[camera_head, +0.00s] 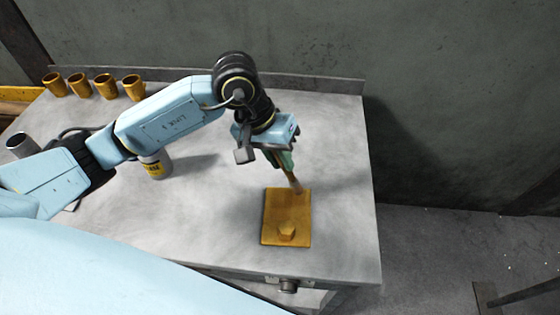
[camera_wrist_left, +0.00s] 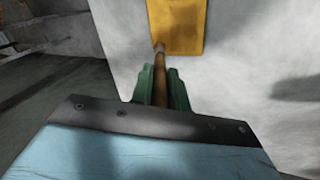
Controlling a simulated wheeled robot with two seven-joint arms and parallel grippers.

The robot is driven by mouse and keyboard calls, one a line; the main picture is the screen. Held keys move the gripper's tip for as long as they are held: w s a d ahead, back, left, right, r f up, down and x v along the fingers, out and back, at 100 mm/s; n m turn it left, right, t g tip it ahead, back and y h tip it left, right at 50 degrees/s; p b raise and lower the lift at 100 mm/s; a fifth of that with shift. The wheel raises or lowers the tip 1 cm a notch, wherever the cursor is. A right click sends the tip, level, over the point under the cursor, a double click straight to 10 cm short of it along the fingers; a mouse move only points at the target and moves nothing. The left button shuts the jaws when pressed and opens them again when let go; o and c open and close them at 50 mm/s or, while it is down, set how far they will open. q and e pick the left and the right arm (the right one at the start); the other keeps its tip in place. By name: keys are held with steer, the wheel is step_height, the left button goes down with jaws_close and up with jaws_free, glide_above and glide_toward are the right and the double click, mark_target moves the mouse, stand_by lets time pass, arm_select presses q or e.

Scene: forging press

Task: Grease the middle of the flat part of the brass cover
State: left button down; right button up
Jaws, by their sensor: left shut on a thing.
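In the left wrist view the brush (camera_wrist_left: 159,75) sticks out between the green fingers (camera_wrist_left: 162,85) and overlaps the edge of the cover (camera_wrist_left: 178,25). My right gripper is not in view.
A grease can (camera_head: 155,164) with a yellow label stands left of the cover, partly behind my left arm. Several brass cups (camera_head: 105,86) line the back left, and a grey metal cup (camera_head: 20,146) stands at the left. The table (camera_head: 335,225) is clear right of the cover.

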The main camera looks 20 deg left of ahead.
arm_select(q)
steer(key=shift+r, duration=0.15)
steer(key=shift+s+a+f+t+h+b, duration=0.15)
steer(key=shift+s+f+h+b, duration=0.35)
steer(key=shift+s, duration=0.3)
steer(key=shift+s+a+f+t+h+b, duration=0.1)
steer(key=shift+s+a+f+h+b, duration=0.15)
steer(key=shift+s+f+h, duration=0.35)
steer(key=shift+s+a+f+t+h+b, duration=0.1)
steer(key=shift+s+f+h+b, duration=0.3)
steer(key=shift+s, duration=0.55)
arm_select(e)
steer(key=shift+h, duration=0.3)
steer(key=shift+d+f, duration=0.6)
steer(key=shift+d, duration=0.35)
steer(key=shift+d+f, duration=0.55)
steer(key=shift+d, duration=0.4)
arm_select(q)
steer(key=shift+f, duration=0.25)
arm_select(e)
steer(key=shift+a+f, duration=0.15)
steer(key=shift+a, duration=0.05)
arm_select(q)
steer(key=shift+f+b, duration=0.2)
steer(key=shift+b, duration=0.25)
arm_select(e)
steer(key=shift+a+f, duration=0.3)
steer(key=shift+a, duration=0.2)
